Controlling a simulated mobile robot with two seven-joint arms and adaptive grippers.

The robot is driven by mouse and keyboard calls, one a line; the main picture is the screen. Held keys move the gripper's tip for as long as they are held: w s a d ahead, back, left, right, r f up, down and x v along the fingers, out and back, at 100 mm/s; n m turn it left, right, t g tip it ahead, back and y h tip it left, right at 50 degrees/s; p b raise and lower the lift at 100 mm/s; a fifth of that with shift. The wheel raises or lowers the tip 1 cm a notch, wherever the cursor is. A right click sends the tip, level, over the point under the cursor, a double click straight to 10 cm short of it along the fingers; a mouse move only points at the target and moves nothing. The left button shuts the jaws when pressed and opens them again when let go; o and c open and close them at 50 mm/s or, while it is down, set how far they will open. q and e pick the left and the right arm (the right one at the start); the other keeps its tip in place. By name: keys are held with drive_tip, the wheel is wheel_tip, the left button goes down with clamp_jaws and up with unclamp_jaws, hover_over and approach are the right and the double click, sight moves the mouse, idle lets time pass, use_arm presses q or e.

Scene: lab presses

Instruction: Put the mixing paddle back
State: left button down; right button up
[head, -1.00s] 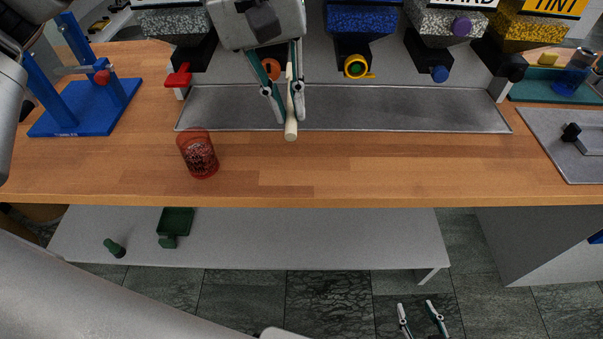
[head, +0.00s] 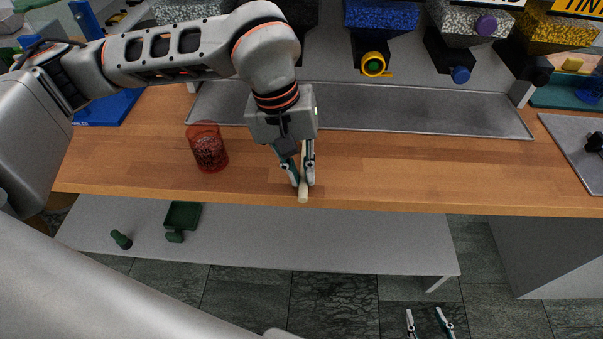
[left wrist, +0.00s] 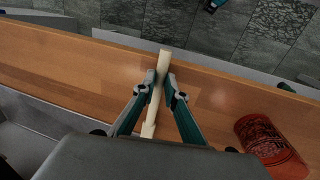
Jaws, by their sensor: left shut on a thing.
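The mixing paddle is a pale wooden stick (head: 303,194) near the front edge of the wooden counter. My left gripper (head: 304,178) is shut on it, over the counter to the right of the red cup. In the left wrist view the paddle (left wrist: 164,62) runs lengthwise between the fingertips (left wrist: 162,82), one end towards the counter edge. I cannot tell whether it touches the counter. My right gripper (head: 430,322) is low at the bottom of the head view, over the floor, with its fingers apart and nothing between them.
A red translucent cup (head: 208,148) with dark bits stands left of the paddle; it also shows in the left wrist view (left wrist: 268,140). A metal drip tray (head: 420,112) lies behind, under several dispensers. A lower grey shelf (head: 330,240) holds a green scoop-like tray (head: 183,215) and a green bottle-shaped item (head: 121,240).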

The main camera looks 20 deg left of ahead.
use_arm(q)
drive_tip(key=shift+f, duration=0.55)
drive_tip(key=shift+f, duration=0.15)
drive_tip(key=c, duration=2.1)
unclamp_jaws()
drive_tip(key=r, duration=0.4)
drive_tip(key=a+r, duration=0.1)
drive_tip(key=r, duration=0.3)
drive_tip(key=a+r+p, duration=0.1)
drive_tip(key=r, duration=0.3)
drive_tip(key=shift+s+a, duration=0.15)
drive_tip(key=shift+s, duration=0.15)
drive_tip(key=shift+s, duration=0.1)
